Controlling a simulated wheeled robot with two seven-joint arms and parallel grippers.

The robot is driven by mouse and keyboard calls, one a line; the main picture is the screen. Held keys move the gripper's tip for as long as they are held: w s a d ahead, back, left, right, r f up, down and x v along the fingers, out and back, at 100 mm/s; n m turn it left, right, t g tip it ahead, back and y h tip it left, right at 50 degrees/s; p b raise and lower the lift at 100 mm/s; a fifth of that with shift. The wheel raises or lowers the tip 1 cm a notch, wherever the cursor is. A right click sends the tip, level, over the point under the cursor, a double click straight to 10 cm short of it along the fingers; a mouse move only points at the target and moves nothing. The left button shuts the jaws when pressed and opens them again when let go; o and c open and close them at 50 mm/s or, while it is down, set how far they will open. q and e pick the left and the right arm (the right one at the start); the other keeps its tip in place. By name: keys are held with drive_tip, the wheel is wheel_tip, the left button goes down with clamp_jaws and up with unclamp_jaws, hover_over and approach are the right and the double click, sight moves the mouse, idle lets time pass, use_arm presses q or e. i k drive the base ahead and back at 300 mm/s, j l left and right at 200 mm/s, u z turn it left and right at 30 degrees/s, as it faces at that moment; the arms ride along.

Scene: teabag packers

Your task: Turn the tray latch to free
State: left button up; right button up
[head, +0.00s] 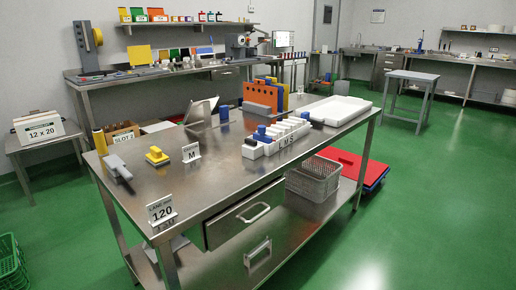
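A shallow white tray (338,111) lies flat at the far right end of the steel table (225,178). A small black piece (316,123) is near the tray's front left corner, at the end of a white slotted rack (281,138). I cannot tell whether this piece is the latch, or which way any latch is turned. A yellow knob-like piece (157,155) sits on the near left part of the table. Neither of my grippers shows in the head view.
An orange rack (262,95) stands at the table's back. A drawer (245,213) stands partly out below the front edge. Bare steel lies mid-table.

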sight(249, 141)
drive_tip(key=i+l+u, duration=0.2)
drive_tip(key=i, duration=0.3)
drive_tip(key=i+l+u, duration=0.2)
drive_tip(key=i, duration=0.25)
drive_tip(key=j, duration=0.05)
